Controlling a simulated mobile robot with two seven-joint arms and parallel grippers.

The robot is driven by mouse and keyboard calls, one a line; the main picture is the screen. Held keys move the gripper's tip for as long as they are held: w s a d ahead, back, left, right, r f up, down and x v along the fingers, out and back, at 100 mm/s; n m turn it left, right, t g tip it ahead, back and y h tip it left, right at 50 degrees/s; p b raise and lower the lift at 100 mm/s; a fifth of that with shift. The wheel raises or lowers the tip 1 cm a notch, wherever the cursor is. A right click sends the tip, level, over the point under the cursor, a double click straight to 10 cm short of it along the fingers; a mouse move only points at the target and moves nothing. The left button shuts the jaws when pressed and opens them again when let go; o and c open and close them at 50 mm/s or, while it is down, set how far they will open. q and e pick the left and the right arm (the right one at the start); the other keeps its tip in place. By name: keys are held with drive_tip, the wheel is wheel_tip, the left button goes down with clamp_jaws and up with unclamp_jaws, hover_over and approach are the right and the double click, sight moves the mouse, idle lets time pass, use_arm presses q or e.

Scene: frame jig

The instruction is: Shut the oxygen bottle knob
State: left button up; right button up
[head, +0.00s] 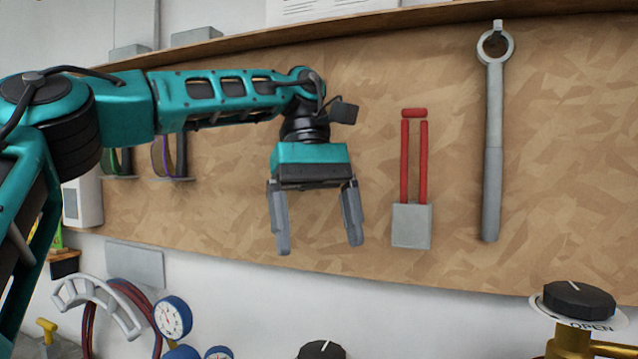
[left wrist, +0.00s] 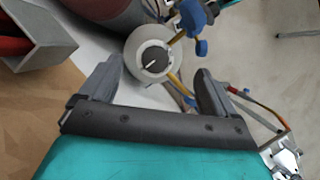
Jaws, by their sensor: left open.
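My left gripper (head: 318,246) is open and empty, fingers pointing down in front of the pegboard. A black knob with a white line (head: 321,350) shows at the bottom edge of the head view, below the gripper and cut off. Another black knob (head: 578,300) sits at the lower right on a brass valve, over a white disc marked OPEN. In the left wrist view a black knob with a white line (left wrist: 152,58) on a pale round disc shows between the open fingers, apart from them. I cannot tell which knob is the oxygen bottle's. My right gripper is out of view.
A brown board (head: 440,270) stands behind, with a grey wrench (head: 494,150) and a red-handled tool (head: 412,225) on it. Pressure gauges (head: 172,316) and a hose rack (head: 98,300) are at lower left. A dark red cylinder (left wrist: 105,15) shows in the wrist view.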

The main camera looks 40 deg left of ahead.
use_arm(q)
drive_tip(key=shift+r, duration=2.65)
